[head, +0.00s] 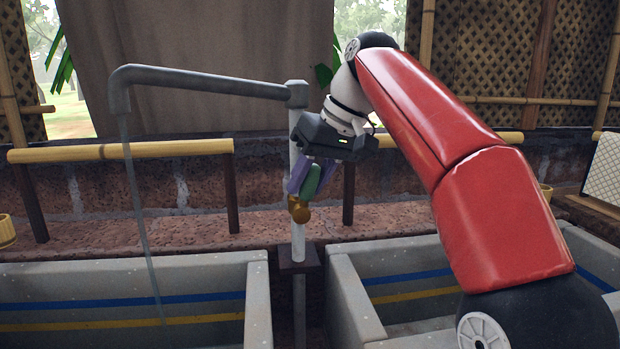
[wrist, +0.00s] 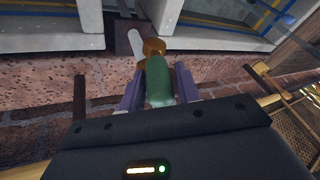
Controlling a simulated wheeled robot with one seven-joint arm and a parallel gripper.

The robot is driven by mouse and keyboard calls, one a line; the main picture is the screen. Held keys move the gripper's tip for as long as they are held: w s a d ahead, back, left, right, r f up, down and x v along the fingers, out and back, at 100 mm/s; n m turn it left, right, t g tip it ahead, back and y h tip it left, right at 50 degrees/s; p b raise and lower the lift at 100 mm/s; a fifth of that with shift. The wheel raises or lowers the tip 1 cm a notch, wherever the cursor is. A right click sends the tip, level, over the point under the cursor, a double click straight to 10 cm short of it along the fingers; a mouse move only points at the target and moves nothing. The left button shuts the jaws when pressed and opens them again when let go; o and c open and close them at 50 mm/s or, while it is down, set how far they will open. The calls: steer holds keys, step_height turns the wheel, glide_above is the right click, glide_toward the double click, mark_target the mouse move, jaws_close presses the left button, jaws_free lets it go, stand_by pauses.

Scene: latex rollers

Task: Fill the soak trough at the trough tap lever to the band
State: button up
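The tap lever has a green handle (head: 313,182) and a brass hub (head: 299,209) on a pale upright pipe. My gripper (head: 312,178) has its purple fingers on both sides of the green handle, closed up against it; the wrist view shows the handle (wrist: 159,82) between them. The grey spout (head: 205,82) reaches left, and a thin stream of water (head: 140,210) falls from it into the left soak trough (head: 258,290). A blue band (head: 200,298) and a yellow band (head: 200,320) run along the trough's inner wall. No water surface is clearly visible; the trough's bottom is out of view.
A second trough (head: 350,295) with similar bands stands at the right, partly behind my arm. A bamboo rail (head: 120,151) on dark posts runs behind the left trough, before a brick ledge. A wooden cup (head: 6,232) sits at the far left. A grey cloth (head: 200,50) hangs behind.

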mark_target(316, 165)
steer(key=shift+o, duration=1.3)
steer(key=p+v, duration=0.1)
steer(key=v, duration=0.4)
steer(key=shift+s+r, duration=0.1)
steer(key=shift+r, duration=0.4)
steer(key=shift+s+d+r, duration=0.1)
steer(key=shift+d+r, duration=0.5)
steer(key=shift+r, duration=0.1)
